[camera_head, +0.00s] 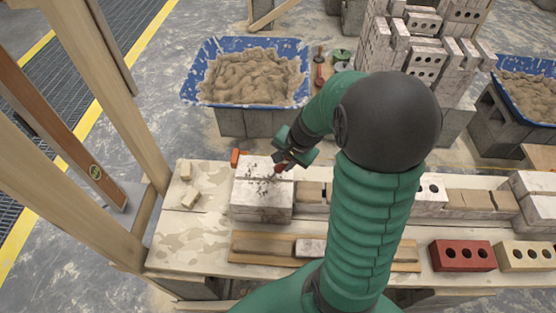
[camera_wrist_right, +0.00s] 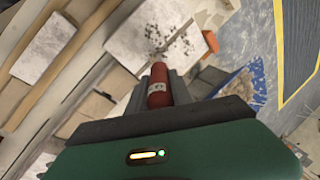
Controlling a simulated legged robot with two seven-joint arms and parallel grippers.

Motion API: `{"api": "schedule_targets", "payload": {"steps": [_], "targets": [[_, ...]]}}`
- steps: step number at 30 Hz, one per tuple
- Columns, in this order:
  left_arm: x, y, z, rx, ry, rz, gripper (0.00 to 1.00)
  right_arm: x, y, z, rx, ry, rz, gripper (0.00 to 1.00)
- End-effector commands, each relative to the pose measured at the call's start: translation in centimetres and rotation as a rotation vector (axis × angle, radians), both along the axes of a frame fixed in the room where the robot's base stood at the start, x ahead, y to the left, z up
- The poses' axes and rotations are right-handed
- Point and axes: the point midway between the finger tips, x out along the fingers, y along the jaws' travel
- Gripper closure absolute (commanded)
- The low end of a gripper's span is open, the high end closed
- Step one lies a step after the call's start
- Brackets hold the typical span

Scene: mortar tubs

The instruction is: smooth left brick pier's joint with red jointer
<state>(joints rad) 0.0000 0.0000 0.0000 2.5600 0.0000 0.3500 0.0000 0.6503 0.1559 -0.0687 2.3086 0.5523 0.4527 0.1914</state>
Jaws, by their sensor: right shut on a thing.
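The left brick pier (camera_head: 262,200) is a low stack of whitish, mortar-smeared bricks on the bench, with dark crumbs on its top. It also shows in the right wrist view (camera_wrist_right: 146,30). My right gripper (camera_head: 285,163) is just above the pier's right rear part, shut on the red jointer (camera_wrist_right: 158,88). The jointer's red handle sits between the fingers; a bit of red shows in the head view (camera_head: 278,169). Its working end is not clear, and I cannot tell whether it touches the pier. My left gripper is out of view.
The pale bench (camera_head: 185,245) carries wood blocks (camera_head: 191,199), a small orange-red piece (camera_head: 235,157), a red holed brick (camera_head: 462,256) and a row of bricks at right. A blue mortar tub (camera_head: 210,60) stands behind. Timber posts (camera_head: 95,120) flank the left. My right arm hides the bench's middle.

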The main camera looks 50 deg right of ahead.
Motion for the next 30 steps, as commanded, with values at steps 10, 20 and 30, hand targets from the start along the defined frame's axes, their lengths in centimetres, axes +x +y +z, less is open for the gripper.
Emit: {"api": "schedule_targets", "payload": {"steps": [10,20,30], "targets": [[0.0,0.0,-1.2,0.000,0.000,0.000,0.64,-1.7,-1.2,-0.3,-0.002,-0.002,-0.002,1.00],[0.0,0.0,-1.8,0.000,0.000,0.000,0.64,-3.2,-2.4,-0.3,-0.003,-0.003,-0.002,1.00],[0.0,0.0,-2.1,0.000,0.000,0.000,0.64,-4.4,-3.3,-0.2,-0.003,-0.002,-0.001,1.00]]}}
